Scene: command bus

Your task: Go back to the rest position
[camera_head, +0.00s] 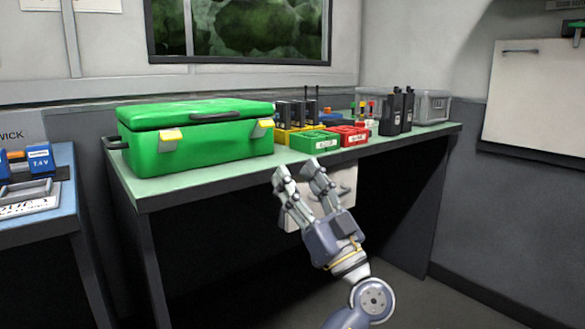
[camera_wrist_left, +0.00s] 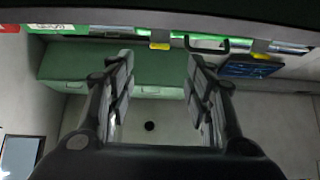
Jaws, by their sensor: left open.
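My left gripper (camera_head: 302,177) is in the middle of the head view, in front of the desk's front edge. Its two fingers are apart with nothing between them. It also shows in the left wrist view (camera_wrist_left: 160,75), open and empty. The gripper appears close to the desk edge in the head view; I cannot tell the exact gap. My right gripper is not in either view.
A green desk (camera_head: 225,180) holds a closed green case (camera_head: 205,145), a green bin (camera_head: 314,142), a red bin (camera_head: 348,136), black radios (camera_head: 396,112) and a grey crate (camera_head: 432,106). A blue table (camera_head: 50,222) stands at left. Floor shows at lower right.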

